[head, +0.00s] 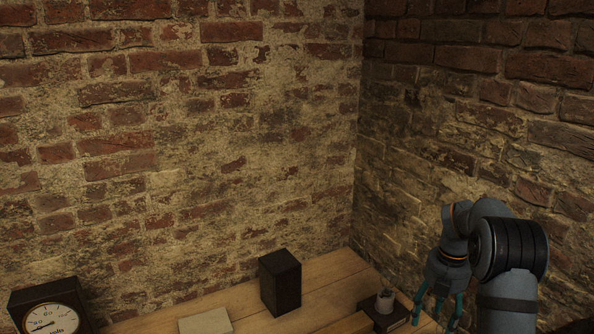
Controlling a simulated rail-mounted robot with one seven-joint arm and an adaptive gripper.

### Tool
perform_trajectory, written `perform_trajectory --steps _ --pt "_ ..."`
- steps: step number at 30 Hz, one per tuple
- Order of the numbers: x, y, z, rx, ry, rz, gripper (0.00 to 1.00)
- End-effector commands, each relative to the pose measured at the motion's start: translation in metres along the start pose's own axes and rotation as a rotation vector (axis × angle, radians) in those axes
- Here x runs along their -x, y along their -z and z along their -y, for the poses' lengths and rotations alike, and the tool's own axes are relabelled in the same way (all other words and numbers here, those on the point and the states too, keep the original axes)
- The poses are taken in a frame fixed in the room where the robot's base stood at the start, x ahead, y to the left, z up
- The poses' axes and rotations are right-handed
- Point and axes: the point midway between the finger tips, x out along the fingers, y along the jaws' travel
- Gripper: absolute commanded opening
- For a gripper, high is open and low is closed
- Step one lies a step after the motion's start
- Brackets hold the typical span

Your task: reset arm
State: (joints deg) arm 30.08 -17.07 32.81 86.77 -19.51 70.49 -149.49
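My arm comes in at the right edge of the head view. My gripper (438,308) points down at the right end of the wooden table (335,272). Its teal fingers are spread apart, and I see nothing between them. The lower fingertips run close to the bottom edge of the picture.
A tall dark box (280,283) stands mid-table. A pale flat piece (207,321) lies left of it. A dial meter (52,318) is at the far left. Brick walls (230,150) close off the back and right.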

Motion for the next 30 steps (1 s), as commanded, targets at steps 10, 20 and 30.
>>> perform_trajectory --steps 10,20,30 --pt "-0.083 0.004 0.005 -0.002 0.013 -0.012 0.61" --pt "-0.065 0.002 0.002 -0.002 0.006 -0.006 0.61" --pt "-0.038 0.002 0.003 -0.002 0.008 -0.008 0.61"
